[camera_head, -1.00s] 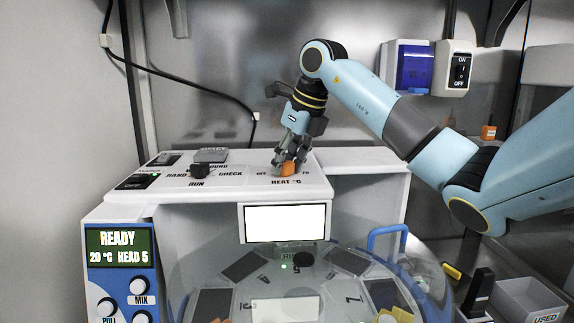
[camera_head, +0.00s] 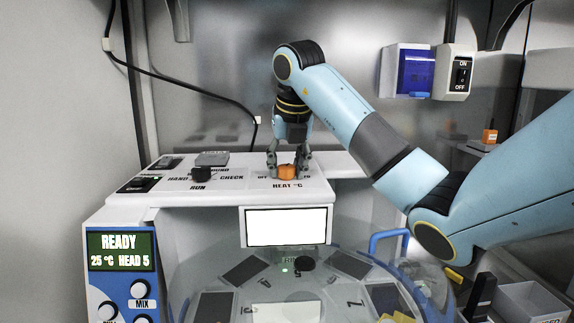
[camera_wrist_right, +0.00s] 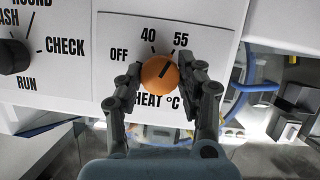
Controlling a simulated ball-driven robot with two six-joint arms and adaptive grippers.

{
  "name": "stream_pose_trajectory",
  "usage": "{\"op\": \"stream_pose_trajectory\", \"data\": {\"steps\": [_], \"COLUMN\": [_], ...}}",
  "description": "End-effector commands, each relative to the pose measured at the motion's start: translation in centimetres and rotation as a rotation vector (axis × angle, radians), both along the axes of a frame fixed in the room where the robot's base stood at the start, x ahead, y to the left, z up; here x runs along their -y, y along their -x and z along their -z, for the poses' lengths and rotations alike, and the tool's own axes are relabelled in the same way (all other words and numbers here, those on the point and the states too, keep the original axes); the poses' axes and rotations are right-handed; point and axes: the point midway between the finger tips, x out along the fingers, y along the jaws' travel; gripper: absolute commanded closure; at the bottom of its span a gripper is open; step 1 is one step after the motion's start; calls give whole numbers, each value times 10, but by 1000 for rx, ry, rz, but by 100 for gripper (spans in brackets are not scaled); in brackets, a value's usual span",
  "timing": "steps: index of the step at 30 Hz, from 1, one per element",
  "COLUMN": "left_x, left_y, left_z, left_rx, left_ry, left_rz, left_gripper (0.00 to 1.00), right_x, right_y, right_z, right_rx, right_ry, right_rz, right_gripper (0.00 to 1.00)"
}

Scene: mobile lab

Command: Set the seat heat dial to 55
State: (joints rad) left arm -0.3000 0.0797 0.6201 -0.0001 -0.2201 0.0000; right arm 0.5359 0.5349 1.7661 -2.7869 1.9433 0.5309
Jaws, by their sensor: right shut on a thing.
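The orange heat dial (camera_head: 287,171) sits on the white top panel, above the label "HEAT °C". My right gripper (camera_head: 288,167) comes down from above with its fingers shut on the dial's two sides. In the right wrist view the dial (camera_wrist_right: 160,72) is between the fingertips (camera_wrist_right: 160,80). Its dark pointer line leans up and right, roughly toward the 55 mark (camera_wrist_right: 181,40). The 40 mark and OFF lie to its left. My left gripper is out of view.
A black mode knob (camera_head: 201,174) stands on the panel left of the dial. A blank white screen (camera_head: 285,226) hangs below the panel front. A clear round cover (camera_head: 215,275) is below. A wall switch box (camera_head: 462,74) is at the right.

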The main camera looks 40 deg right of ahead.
Motion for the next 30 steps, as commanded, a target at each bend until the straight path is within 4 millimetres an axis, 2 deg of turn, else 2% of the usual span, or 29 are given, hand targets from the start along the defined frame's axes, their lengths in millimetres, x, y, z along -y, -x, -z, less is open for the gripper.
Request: {"op": "stream_pose_trajectory", "data": {"steps": [14, 15, 19, 20, 30], "left_x": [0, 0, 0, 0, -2], "left_y": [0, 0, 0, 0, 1], "left_z": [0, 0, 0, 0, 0], "left_rx": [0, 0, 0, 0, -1], "left_ry": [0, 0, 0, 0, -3], "left_rz": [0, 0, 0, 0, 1], "left_gripper": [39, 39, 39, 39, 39], "right_x": [0, 0, 0, 0, 1], "right_y": [-1, -1, -1, 0, 0], "right_z": [-2, -2, -1, -1, 0], "right_rx": [4, 4, 4, 3, 0], "right_ry": [2, 2, 2, 1, 2], "right_rz": [14, 14, 14, 14, -21], "right_gripper": [94, 59, 42, 39, 39]}}
